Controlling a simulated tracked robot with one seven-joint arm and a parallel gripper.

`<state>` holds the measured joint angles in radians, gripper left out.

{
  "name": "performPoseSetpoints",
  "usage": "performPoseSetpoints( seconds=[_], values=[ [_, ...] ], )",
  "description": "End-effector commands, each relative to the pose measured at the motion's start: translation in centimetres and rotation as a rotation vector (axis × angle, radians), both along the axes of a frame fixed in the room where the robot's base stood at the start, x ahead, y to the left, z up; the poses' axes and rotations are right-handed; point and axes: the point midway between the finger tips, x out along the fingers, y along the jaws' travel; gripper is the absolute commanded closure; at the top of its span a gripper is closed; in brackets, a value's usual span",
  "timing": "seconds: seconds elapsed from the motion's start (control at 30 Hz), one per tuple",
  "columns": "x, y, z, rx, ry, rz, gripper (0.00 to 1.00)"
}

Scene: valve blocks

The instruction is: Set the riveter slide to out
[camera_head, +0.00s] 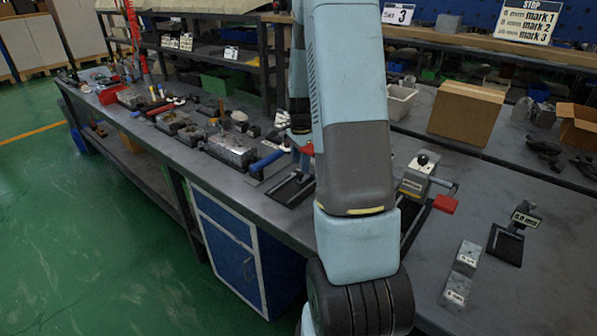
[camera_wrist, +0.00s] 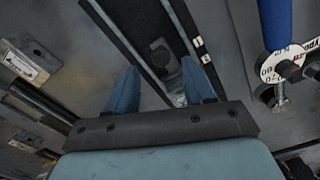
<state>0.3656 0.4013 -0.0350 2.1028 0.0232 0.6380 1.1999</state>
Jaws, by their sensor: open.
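In the wrist view, a dark slide rail (camera_wrist: 128,40) runs diagonally between and beyond my fingers. A dark rounded block or knob (camera_wrist: 160,52) sits in its channel, and small white marked labels (camera_wrist: 197,42) are on its right edge. I cannot tell for sure that this is the riveter slide, or which position it is in. My gripper (camera_wrist: 158,72) is open, with its two blue fingers apart on either side of the channel; contact cannot be told. In the head view my arm hides the gripper and the part of the bench behind it.
In the wrist view, a blue handle with a white round dial (camera_wrist: 280,65) stands at right, and a grey labelled block (camera_wrist: 25,62) at left. In the head view, a block with a black knob (camera_head: 418,172), a red-ended lever (camera_head: 445,204) and a cardboard box (camera_head: 466,112) are right of my arm.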

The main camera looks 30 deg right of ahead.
Motion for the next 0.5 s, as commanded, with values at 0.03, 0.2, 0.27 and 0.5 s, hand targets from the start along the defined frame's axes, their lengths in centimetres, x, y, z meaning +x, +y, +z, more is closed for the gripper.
performPoseSetpoints(
  seconds=[0.03, 0.2, 0.27, 0.5],
  values=[
    [-0.1, 0.0, -0.9, 0.001, 0.003, -0.001, 0.47],
    [-0.1, -0.1, -2.9, 0.001, 0.002, -0.001, 0.47],
    [-0.1, -0.1, -3.3, 0.000, 0.001, 0.000, 0.47],
    [0.0, 0.0, -4.0, 0.000, 0.000, 0.000, 0.47]
  ],
)
